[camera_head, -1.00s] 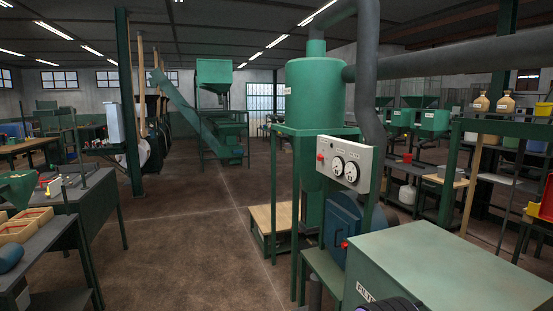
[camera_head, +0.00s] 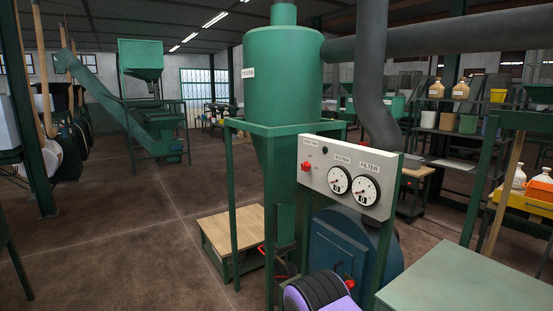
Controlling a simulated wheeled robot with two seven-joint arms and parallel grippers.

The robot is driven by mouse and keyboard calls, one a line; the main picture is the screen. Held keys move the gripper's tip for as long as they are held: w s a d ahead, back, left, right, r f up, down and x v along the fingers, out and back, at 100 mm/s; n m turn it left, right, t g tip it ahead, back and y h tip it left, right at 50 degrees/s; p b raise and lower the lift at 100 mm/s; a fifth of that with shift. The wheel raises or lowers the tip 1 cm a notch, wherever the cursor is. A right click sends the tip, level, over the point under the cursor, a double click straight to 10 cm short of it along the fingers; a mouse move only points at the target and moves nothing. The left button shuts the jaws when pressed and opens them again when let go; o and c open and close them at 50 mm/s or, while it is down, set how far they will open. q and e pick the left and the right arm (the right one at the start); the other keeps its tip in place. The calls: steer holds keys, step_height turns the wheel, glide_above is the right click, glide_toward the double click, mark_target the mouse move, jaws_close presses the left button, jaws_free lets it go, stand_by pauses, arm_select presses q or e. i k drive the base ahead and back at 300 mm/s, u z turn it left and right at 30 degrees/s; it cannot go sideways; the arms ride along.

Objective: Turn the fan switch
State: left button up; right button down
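The fan switch is likely the red knob (camera_head: 305,167) at the left end of a pale control panel (camera_head: 322,181), under a small label I cannot read. The panel hangs at the front of the green cyclone frame. Nothing touches the knob. A black ridged part with purple, likely one of my arm links, shows at the bottom centre, below and in front of the panel. I cannot tell which arm it belongs to. No gripper fingers of either arm are visible.
Two round gauges (camera_head: 352,187) sit right of the knob. A blue fan housing (camera_head: 334,247) with a red part (camera_head: 348,283) stands below. A green cabinet (camera_head: 465,285) fills the lower right. A wooden platform (camera_head: 235,230) lies left; open floor (camera_head: 130,245) extends beyond.

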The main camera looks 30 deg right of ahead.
mark_target(305, 167)
steer(key=i, duration=1.3)
steer(key=z, duration=2.05)
